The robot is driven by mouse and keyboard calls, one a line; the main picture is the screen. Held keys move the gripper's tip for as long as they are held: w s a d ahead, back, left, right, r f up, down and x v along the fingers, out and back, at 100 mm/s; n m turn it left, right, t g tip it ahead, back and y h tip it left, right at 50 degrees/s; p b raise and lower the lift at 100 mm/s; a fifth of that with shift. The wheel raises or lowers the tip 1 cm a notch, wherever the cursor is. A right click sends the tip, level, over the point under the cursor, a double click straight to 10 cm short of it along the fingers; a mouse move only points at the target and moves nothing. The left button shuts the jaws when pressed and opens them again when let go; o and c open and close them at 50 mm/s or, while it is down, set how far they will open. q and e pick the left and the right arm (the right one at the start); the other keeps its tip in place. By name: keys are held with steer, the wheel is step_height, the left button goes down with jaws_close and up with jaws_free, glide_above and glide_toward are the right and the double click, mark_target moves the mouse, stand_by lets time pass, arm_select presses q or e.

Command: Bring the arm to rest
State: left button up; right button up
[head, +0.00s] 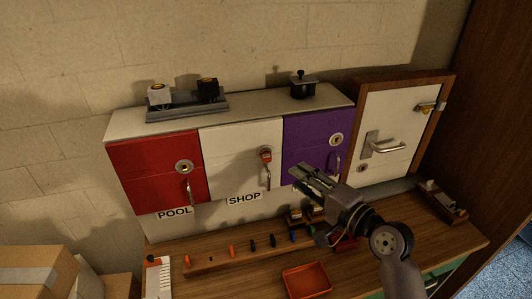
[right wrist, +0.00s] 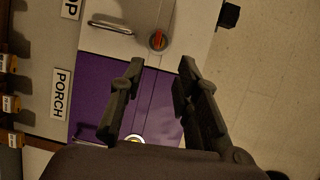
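My right gripper (head: 309,174) hangs in front of the purple cabinet door (head: 308,140). In the right wrist view its two fingers (right wrist: 161,72) are apart with nothing between them, and the purple door (right wrist: 90,75) lies behind them. A red-headed key (head: 265,155) sits in the lock of the white SHOP door (head: 236,150); the key also shows in the right wrist view (right wrist: 158,40), clear of the fingers. The red POOL door (head: 150,170) has an empty-looking lock. My left gripper is not in view.
A wooden key rack (head: 215,262) with several coloured keys lies below the cabinet, and an orange tray (head: 307,280) stands in front. A white door panel (head: 385,130) with a lever handle stands at right. Cardboard boxes (head: 40,268) are at lower left.

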steer(key=s+d+f+n+g+h, duration=0.35)
steer(key=s+f+n, duration=0.25)
steer(key=s+f, duration=0.75)
steer(key=s+d+f+n+g+h, duration=0.3)
steer(key=s+d+f+h, duration=0.15)
steer(key=s, duration=0.35)
steer(key=s+d+f+n+g+h, duration=0.35)
steer(key=s+d+f, duration=0.25)
steer(key=s, duration=0.3)
step_height(320, 180, down, 30)
steer(key=s+g+b, duration=0.1)
steer(key=s+b, duration=0.1)
steer(key=b, duration=0.2)
steer(key=s+d+f+g+b, duration=0.1)
steer(key=s+d+f+b, duration=0.1)
steer(key=s+f, duration=1.4)
steer(key=shift+d+f, duration=0.15)
steer(key=shift+f, duration=0.65)
